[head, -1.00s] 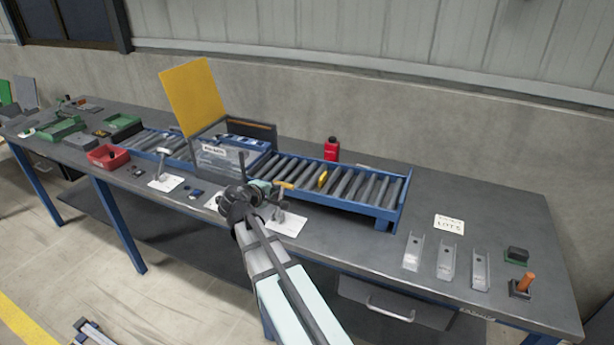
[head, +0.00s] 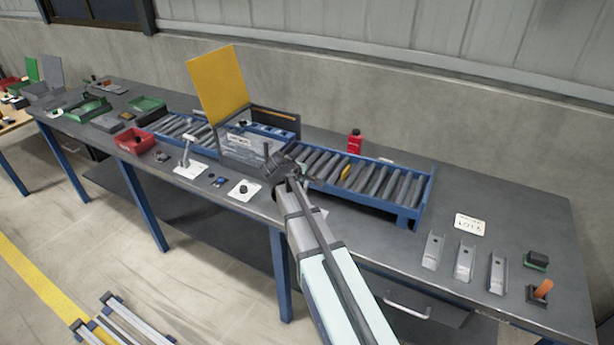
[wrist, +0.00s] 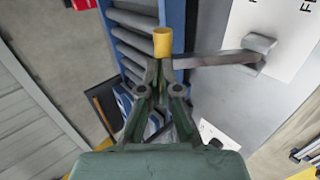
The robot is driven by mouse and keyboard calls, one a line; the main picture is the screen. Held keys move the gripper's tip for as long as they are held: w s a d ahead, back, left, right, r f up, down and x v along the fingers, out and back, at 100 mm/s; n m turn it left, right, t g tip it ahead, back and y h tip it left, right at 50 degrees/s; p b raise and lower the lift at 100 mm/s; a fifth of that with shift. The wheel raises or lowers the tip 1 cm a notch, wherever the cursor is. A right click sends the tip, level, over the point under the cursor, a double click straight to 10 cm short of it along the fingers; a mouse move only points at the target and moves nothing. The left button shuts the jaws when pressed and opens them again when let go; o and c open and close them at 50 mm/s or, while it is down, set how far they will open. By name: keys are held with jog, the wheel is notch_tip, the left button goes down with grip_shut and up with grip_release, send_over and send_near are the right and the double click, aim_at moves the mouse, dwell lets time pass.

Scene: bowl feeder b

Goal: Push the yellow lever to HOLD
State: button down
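The yellow lever shows in the wrist view as a yellow knob (wrist: 162,42) on the end of a grey arm. The arm runs right to a bracket on a white label plate (wrist: 285,35), whose lettering is cut off. My gripper (wrist: 160,68) has its fingertips close together, right at the near side of the knob. I cannot tell whether they touch it. In the head view my gripper (head: 281,163) is above the bench's front strip, before the roller conveyor, and my arm hides the lever.
The blue-framed roller conveyor (head: 375,185) runs behind my gripper. Metal channels (head: 465,262) lie at the bench's right.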

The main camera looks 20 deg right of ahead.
dwell(0.3)
jog(key=r+b+v, duration=0.1)
jog(key=v, duration=1.3)
jog(key=shift+w+d+b, duration=0.2)
jog(key=shift+d+b, duration=0.1)
jog(key=shift+d, duration=0.05)
jog(key=shift+f, duration=0.1)
